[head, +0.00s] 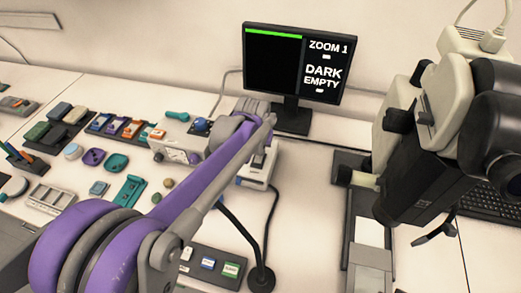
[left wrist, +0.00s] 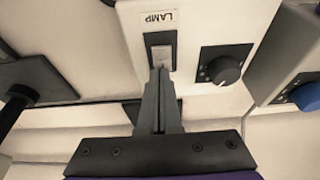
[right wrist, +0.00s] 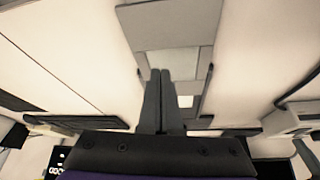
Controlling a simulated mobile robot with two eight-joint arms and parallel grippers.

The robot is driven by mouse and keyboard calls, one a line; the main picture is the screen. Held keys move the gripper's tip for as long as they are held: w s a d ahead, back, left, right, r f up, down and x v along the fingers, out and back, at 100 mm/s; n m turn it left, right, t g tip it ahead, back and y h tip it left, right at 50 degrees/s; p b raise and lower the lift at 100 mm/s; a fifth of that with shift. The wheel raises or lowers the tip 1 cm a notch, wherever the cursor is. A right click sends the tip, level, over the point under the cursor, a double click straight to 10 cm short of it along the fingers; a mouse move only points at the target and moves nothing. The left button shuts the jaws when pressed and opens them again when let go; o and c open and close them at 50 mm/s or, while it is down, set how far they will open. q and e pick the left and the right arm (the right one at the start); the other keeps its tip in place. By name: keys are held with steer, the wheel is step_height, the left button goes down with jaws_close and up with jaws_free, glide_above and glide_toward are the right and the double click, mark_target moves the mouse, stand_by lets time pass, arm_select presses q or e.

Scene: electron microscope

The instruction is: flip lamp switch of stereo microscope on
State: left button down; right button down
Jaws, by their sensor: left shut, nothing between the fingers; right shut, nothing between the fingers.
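In the left wrist view a pale box (left wrist: 205,25) carries the label LAMP (left wrist: 158,17), with a rocker lamp switch (left wrist: 161,52) just below it in a dark frame and a black knob (left wrist: 222,70) to the right. My left gripper (left wrist: 161,74) is shut and empty, its tips at the lower edge of the switch; I cannot tell if they touch. In the head view the stereo microscope (head: 440,120) stands at the right, and my purple left arm hides much of the middle. My right gripper (right wrist: 160,74) is shut and empty, in front of a grey panel (right wrist: 168,22).
The monitor (head: 293,65) reads ZOOM 1, DARK, EMPTY. Small coloured boxes (head: 132,128) and trays crowd the bench at the left. A box with a blue knob (left wrist: 308,95) stands close to the right of the lamp box. A keyboard (head: 490,200) lies behind the microscope.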

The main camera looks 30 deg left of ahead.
arm_select(q)
steer(key=shift+w+f, duration=0.1)
steer(key=shift+f, duration=0.05)
steer(key=shift+w+f+g, duration=0.15)
steer(key=shift+g, duration=0.15)
stand_by(0.4)
steer(key=shift+s+d, duration=0.15)
steer(key=shift+s, duration=0.7)
arm_select(e)
steer(key=shift+r, duration=0.15)
